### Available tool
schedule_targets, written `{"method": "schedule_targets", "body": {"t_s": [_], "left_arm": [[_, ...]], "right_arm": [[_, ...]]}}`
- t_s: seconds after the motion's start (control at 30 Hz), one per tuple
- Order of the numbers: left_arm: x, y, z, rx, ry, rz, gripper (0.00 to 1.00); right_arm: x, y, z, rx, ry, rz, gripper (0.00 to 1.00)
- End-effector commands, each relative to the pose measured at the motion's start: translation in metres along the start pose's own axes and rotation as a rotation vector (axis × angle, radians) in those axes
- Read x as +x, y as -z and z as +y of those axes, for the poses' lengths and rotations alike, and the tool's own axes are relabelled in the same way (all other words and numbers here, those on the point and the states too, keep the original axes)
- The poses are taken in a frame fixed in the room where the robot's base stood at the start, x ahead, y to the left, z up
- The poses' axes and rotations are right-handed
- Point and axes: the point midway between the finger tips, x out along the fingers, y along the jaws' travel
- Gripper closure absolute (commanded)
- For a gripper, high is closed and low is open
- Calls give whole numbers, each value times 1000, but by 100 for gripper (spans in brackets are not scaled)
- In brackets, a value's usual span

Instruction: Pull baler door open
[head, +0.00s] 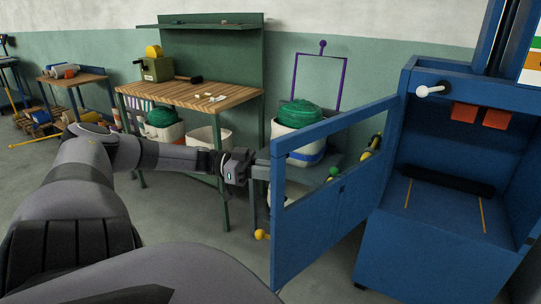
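The blue baler (440,235) stands at the right with its front chamber exposed. Its blue door (318,230) is swung wide open to the left, with a solid lower panel and an open frame above. A yellow knob (262,235) sticks out by the door's free edge. My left gripper (262,172) is at that free edge, above the knob, seeming to touch or overlap it. Its fingertips are small and partly hidden, so I cannot tell whether they are closed on the door. My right gripper is not in view.
A workbench (185,93) with a green back panel stands behind my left arm. White bins (298,130) with green contents stand behind the door and under the bench. A white-knobbed lever (432,90) juts from the baler. Floor is clear in front of the bench.

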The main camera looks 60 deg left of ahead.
Motion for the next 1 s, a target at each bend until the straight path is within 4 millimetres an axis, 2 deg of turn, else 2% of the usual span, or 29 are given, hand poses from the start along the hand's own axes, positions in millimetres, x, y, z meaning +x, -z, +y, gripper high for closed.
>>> {"method": "schedule_targets", "body": {"t_s": [0.03, 0.43, 0.47, 0.5, 0.87, 1.0], "left_arm": [[1, 6, -5, 7, 14, 11, 100], [2, 7, -5, 7, 12, 11, 100], [2, 7, -5, 7, 12, 11, 76], [2, 7, -5, 8, 11, 11, 65], [0, 3, -2, 2, 6, 5, 65], [-8, 3, -3, 1, 8, 3, 65]], "right_arm": [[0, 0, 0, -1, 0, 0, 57], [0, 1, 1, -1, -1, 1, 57], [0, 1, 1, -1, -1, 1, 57], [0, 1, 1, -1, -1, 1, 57], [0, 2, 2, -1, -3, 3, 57], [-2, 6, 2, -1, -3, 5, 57]]}}
